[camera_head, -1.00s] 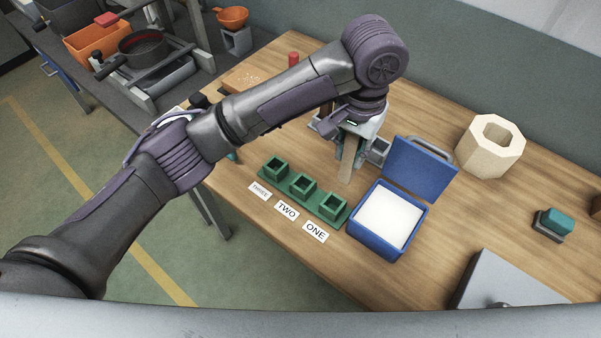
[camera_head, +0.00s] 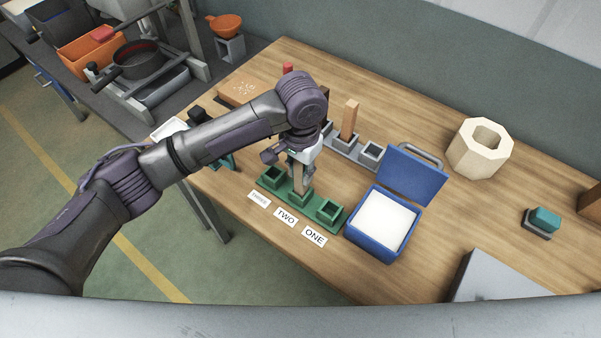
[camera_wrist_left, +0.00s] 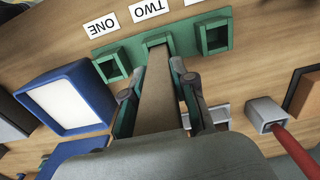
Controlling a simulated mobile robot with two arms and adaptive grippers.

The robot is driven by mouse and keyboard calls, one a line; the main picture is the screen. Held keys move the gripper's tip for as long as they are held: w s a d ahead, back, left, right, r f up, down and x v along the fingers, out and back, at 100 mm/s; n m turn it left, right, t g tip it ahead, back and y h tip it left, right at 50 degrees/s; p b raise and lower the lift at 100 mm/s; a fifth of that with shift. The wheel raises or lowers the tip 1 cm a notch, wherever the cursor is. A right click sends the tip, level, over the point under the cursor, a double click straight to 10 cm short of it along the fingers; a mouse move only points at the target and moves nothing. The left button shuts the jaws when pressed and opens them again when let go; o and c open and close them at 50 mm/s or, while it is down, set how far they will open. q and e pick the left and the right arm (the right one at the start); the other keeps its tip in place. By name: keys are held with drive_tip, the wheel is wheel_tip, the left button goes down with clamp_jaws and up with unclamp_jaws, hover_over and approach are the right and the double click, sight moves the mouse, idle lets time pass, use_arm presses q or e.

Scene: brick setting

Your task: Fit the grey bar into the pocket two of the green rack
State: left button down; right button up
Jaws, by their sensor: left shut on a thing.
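The green rack (camera_head: 318,219) lies on the table with three square pockets, beside labels THREE, TWO and ONE. My left gripper (camera_head: 302,158) is above its middle pocket, pocket two (camera_head: 301,197), and is shut on the grey bar (camera_head: 298,179). The bar is brownish grey and about upright. In the left wrist view the bar (camera_wrist_left: 158,98) runs between the fingers (camera_wrist_left: 160,90) and its far end meets pocket two (camera_wrist_left: 157,40). I cannot tell how far the end is inside. The other two pockets look empty. My right gripper is not in view.
Behind the green rack stands a grey rack (camera_head: 343,146) with a tan bar (camera_head: 349,120) and an empty socket. An open blue box (camera_head: 384,220) is close to the right of the green rack. A beige octagonal ring (camera_head: 479,148) stands farther right.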

use_arm(q)
wheel_tip(320, 180, down, 2)
drive_tip(key=shift+f, duration=0.25)
drive_tip(key=c, duration=0.9)
unclamp_jaws()
drive_tip(key=shift+f, duration=0.1)
drive_tip(key=shift+c, duration=0.2)
wheel_tip(320, 180, up, 12)
drive_tip(key=shift+f+b, duration=0.2)
drive_tip(key=shift+b, duration=0.85)
drive_tip(key=shift+r, duration=0.35)
